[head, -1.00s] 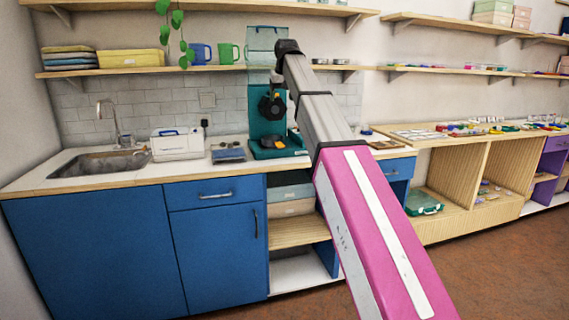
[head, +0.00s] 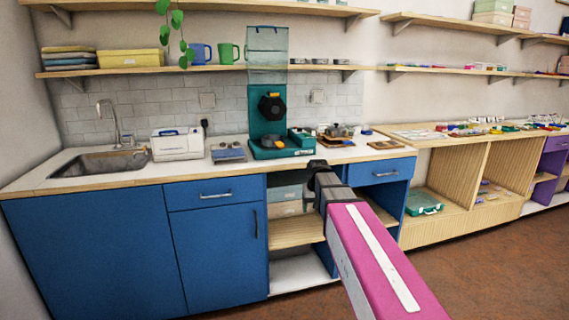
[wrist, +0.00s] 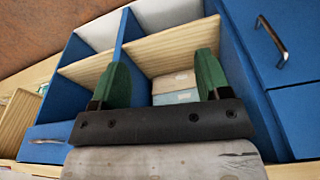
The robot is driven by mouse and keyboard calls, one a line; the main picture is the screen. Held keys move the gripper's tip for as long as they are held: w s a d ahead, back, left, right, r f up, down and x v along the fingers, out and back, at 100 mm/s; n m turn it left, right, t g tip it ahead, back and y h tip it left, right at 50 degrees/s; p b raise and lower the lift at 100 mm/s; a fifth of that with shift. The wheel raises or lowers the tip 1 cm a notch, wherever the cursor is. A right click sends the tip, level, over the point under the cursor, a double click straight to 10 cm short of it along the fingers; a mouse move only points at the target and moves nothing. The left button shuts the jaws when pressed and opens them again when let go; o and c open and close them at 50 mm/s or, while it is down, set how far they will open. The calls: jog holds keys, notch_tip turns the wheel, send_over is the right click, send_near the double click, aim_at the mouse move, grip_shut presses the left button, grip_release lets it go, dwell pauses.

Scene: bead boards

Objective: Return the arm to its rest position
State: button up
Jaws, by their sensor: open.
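My arm (head: 375,255), with a pink link and a dark end joint, reaches in from the lower right of the head view. Its dark end (head: 320,175) is in front of the counter edge and the open shelves. My gripper's fingers cannot be made out in the head view. In the wrist view my gripper (wrist: 161,78) has two green fingers set wide apart, with nothing between them. Behind the fingers are the open shelf compartments of the blue cabinet.
A teal machine (head: 268,120) stands on the white counter (head: 100,178), beside a grey device (head: 228,152) and a white box-shaped appliance (head: 177,144). Stacked boxes (wrist: 174,88) sit in a compartment behind my gripper. A blue drawer (head: 385,172) is close right. The brown floor (head: 480,260) is clear.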

jog(key=s+d+f+g, duration=0.1)
jog(key=s+d+f, duration=0.2)
jog(key=s+f, duration=0.6)
jog(key=s+d+f+m, duration=0.1)
jog(key=s+d+f, duration=0.3)
jog(key=s+f, duration=0.6)
jog(key=shift+s+g, duration=0.3)
jog(key=shift+g, duration=0.1)
